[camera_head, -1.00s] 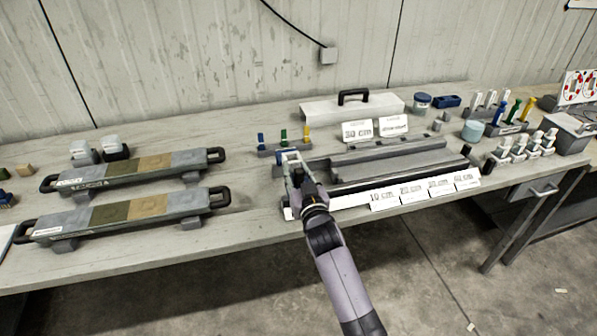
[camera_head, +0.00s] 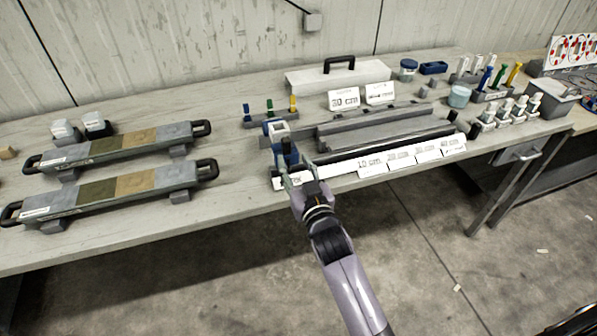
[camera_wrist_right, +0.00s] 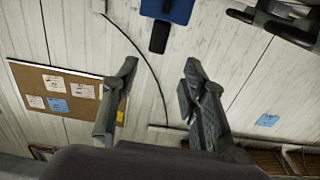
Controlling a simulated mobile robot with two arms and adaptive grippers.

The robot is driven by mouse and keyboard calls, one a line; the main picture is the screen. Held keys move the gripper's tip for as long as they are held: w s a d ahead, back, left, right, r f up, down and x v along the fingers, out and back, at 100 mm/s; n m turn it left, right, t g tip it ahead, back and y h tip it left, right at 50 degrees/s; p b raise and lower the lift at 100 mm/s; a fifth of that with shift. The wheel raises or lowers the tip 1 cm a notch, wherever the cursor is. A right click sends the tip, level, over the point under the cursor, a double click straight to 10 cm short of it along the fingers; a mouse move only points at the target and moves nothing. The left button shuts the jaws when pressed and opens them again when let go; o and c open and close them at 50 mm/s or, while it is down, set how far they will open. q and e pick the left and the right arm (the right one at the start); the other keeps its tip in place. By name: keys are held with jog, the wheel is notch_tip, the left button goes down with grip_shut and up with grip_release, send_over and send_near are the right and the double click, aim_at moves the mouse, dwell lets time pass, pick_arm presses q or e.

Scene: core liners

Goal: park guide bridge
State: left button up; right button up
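A small blue-and-grey carriage with a pale square top (camera_head: 277,126), which I take to be the guide bridge, stands at the left end of the long grey rail (camera_head: 390,130). In the right wrist view, a blue part with a dark knob (camera_wrist_right: 160,38) shows just beyond my fingertips; it looks like the same carriage. My right gripper (camera_head: 292,168) is at the carriage's near side; its fingers (camera_wrist_right: 160,75) are spread with nothing between them. Whether a finger touches the carriage is not clear. My left gripper is not in view.
A white cover with a black handle (camera_head: 340,76) stands behind the rail. Length cards (camera_head: 412,153) line its front edge. Two long handled core boxes (camera_head: 115,190) lie left; bare bench separates them from the carriage. Bottles and markers (camera_head: 495,85) crowd the right.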

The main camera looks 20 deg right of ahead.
jog(key=shift+s, duration=1.25)
jog(key=shift+f, duration=0.1)
jog(key=s+f+n+g, duration=0.1)
jog(key=s+f+g, duration=0.3)
jog(key=f, duration=0.8)
jog(key=s+f+g, duration=0.2)
jog(key=s+f, duration=0.4)
jog(key=f, duration=0.7)
jog(key=s+f+n+g, duration=0.1)
jog(key=s+f+g, duration=0.3)
jog(key=f, duration=0.8)
jog(key=s+d+f+g, duration=0.2)
jog(key=s+f, duration=0.4)
jog(key=s, duration=0.5)
jog(key=s+d+f+g, duration=0.2)
jog(key=s+f, duration=0.4)
jog(key=s, duration=0.6)
jog(key=s+d+f+g, duration=0.3)
jog(key=s+f, duration=0.4)
jog(key=s, duration=0.4)
jog(key=shift+s+d+h, duration=0.2)
jog(key=shift+d+h, duration=0.1)
jog(key=shift+d, duration=0.35)
